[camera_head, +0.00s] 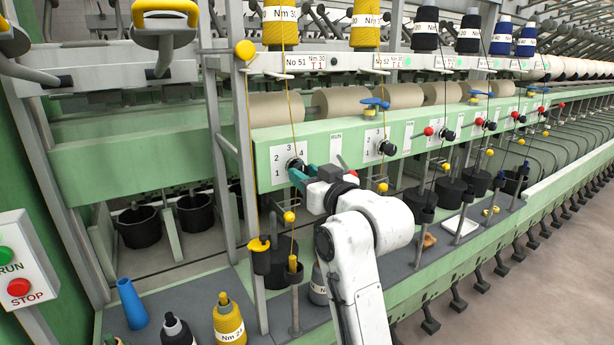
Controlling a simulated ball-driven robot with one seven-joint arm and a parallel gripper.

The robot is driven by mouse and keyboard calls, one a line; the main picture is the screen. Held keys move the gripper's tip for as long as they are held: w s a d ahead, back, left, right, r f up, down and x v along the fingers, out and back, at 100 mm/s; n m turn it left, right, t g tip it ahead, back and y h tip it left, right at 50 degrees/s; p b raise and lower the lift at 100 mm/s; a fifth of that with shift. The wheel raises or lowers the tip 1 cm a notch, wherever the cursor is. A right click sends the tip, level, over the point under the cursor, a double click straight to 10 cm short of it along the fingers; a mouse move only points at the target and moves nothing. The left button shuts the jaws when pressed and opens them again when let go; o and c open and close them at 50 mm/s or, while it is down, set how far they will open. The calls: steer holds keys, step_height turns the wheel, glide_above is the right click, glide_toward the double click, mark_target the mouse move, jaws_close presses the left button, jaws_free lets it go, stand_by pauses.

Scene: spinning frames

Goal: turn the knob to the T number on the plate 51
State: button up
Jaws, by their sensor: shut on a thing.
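The plate 51 (285,64) hangs on the upper rail. It reads "No 51", "Nm 30" and a small red T mark that looks like "T 1". Below it, on the green beam, a white dial plate (279,153) carries the numbers 1, 2, 3 and 4 around a dark knob (294,163). My gripper (298,174) has teal fingers and reaches the knob from the lower right. It is shut on the knob. The fingers cover part of the knob, so I cannot tell which number its pointer faces.
A second dial with a black knob (387,148) sits to the right, under the plate 52 (388,62). A yellow thread with a yellow ball (289,217) hangs close to my gripper. A yellow cone (228,321) and a blue cone (131,304) stand on the lower shelf.

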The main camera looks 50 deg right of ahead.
steer(key=shift+c, duration=0.6)
steer(key=shift+n, duration=0.3)
steer(key=n, duration=2.3)
steer(key=shift+n, duration=0.3)
